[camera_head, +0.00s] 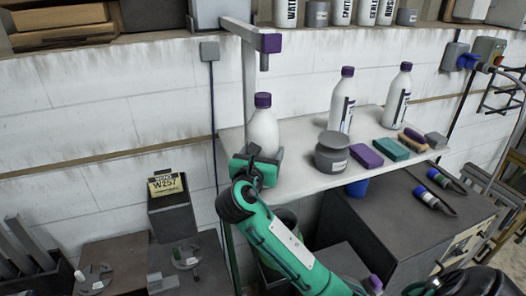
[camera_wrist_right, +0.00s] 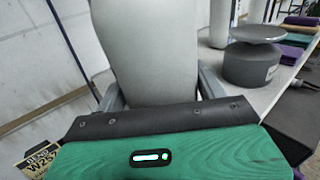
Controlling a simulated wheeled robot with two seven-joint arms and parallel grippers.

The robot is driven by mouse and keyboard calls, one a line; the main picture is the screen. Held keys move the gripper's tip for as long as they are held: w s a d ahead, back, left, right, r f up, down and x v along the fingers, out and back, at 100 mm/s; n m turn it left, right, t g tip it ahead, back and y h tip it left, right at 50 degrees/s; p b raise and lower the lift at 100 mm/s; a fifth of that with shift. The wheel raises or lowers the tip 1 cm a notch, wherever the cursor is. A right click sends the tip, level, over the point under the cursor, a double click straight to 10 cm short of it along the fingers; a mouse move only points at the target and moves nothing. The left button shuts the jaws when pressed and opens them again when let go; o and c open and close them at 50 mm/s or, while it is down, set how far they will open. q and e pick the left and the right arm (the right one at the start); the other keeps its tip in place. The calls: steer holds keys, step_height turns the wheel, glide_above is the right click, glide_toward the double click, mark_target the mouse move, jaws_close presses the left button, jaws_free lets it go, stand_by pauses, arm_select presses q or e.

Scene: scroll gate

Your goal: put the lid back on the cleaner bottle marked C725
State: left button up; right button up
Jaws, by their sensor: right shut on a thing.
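A white bottle (camera_head: 263,130) with a purple cap on top stands upright at the left end of the shelf; no marking shows on its visible side. My right gripper (camera_head: 262,157) is shut around its lower body. In the right wrist view the fingers lie on either side of the white bottle (camera_wrist_right: 160,45). Two more white bottles with purple caps, a middle one (camera_head: 340,105) and a right one (camera_head: 396,103), stand further right; their markings are too small to read. No loose lid can be made out for certain. My left gripper is not in view.
A post with a purple-ended arm (camera_head: 271,43) overhangs the held bottle. A grey round pot (camera_head: 332,155) stands to its right, with purple (camera_head: 365,156) and teal (camera_head: 391,149) blocks beyond. A W257 sign (camera_head: 165,184) is lower left. Shelf (camera_head: 300,180) is bare in front.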

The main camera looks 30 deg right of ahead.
steer(key=o, duration=1.9)
steer(key=shift+r, duration=0.1)
steer(key=b+v, duration=0.3)
steer(key=v, duration=0.9)
steer(key=shift+s, duration=0.1)
